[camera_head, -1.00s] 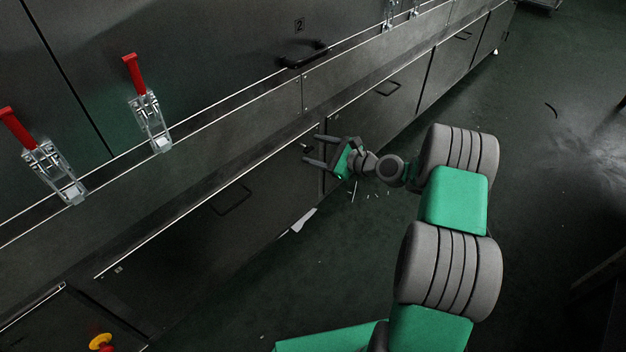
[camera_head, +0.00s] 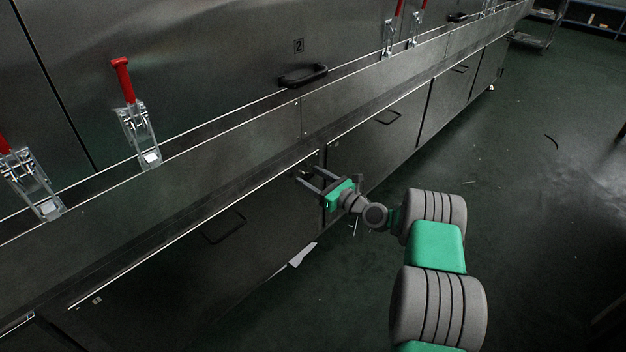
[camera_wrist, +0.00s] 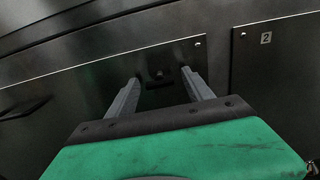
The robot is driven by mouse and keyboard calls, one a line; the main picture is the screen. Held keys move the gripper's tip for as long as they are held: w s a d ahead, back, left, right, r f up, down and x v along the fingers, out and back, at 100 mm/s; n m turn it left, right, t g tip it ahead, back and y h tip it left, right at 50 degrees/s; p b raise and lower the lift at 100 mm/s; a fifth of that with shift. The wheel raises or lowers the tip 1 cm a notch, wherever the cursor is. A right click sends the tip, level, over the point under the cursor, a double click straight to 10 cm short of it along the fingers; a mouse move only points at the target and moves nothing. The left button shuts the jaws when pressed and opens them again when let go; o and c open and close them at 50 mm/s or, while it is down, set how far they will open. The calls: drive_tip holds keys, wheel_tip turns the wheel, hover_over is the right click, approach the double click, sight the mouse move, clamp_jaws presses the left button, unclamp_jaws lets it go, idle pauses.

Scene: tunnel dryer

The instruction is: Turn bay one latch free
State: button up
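My gripper (camera_head: 312,179) is open and empty, its two fingers pointing at the upper right end of a dark lower panel (camera_head: 170,255). In the wrist view, between and beyond the spread fingertips (camera_wrist: 160,80), a small dark knob (camera_wrist: 158,73) sits above a dark bar or slot on this panel. It looks like the panel's latch; I cannot read a bay number on the panel in either view. I see no contact between the fingers and the knob. In the head view, the fingers partly hide this spot.
A panel marked 2 (camera_wrist: 281,70) adjoins on the right. The lower left panel has a dark handle (camera_head: 224,228). Red-handled toggle clamps (camera_head: 138,120) stand above the ledge, near a black handle (camera_head: 303,76). The green floor (camera_head: 520,220) on the right is largely open.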

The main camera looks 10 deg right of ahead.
drive_tip(key=shift+d, duration=0.1)
clamp_jaws()
idle(0.4)
drive_tip(key=shift+n, duration=0.4)
drive_tip(key=n, duration=0.3)
drive_tip(key=shift+n+b, duration=0.3)
drive_tip(key=shift+n, duration=0.1)
drive_tip(key=n+b, duration=0.1)
drive_tip(key=n, duration=0.3)
drive_tip(key=shift+f+n, duration=0.1)
drive_tip(key=shift+n, duration=0.2)
drive_tip(key=shift+n+b, duration=1.45)
drive_tip(key=shift+n, duration=2.85)
